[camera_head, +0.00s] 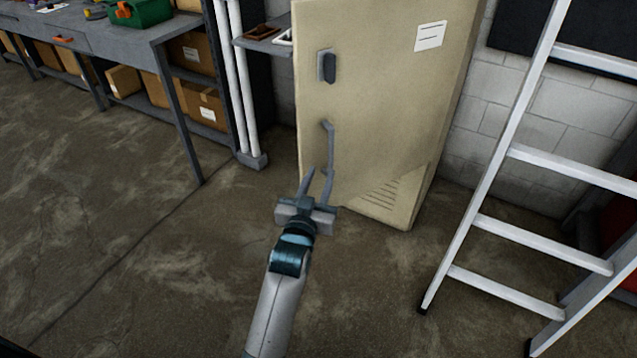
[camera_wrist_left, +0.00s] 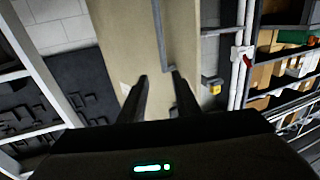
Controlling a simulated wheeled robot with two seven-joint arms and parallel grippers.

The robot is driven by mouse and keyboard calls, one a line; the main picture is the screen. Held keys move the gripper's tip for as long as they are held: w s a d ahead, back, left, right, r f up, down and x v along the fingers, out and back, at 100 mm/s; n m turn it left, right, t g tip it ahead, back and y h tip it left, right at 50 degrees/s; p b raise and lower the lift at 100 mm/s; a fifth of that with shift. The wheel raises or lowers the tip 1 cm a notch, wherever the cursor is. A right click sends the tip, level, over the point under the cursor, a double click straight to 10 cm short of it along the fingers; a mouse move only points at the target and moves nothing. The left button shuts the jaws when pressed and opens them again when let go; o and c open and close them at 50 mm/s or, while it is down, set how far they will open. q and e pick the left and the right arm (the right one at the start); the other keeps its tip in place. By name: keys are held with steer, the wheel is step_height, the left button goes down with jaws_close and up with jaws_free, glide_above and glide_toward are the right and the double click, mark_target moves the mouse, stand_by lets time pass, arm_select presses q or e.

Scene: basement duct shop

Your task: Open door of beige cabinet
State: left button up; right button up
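The beige cabinet (camera_head: 385,95) stands upright in the head view, its door closed as far as I can see. A grey vertical bar handle (camera_head: 330,145) is on the door's left side, below a dark latch plate (camera_head: 327,67). My left gripper (camera_head: 320,172) is open just in front of the handle's lower part. In the left wrist view the cabinet (camera_wrist_left: 125,50) fills the upper middle and the handle (camera_wrist_left: 161,35) runs down towards the space between the fingers (camera_wrist_left: 158,78). I cannot tell whether the fingers touch the handle. My right gripper is out of view.
A white ladder (camera_head: 510,225) leans at the right of the cabinet. A grey workbench (camera_head: 120,42) with cardboard boxes (camera_head: 190,55) below and a green bin (camera_head: 140,12) on top is at the left. White pipes (camera_head: 236,90) stand left of the cabinet. The concrete floor in front is clear.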

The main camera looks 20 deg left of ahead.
arm_select(q)
steer(key=shift+s, duration=0.55)
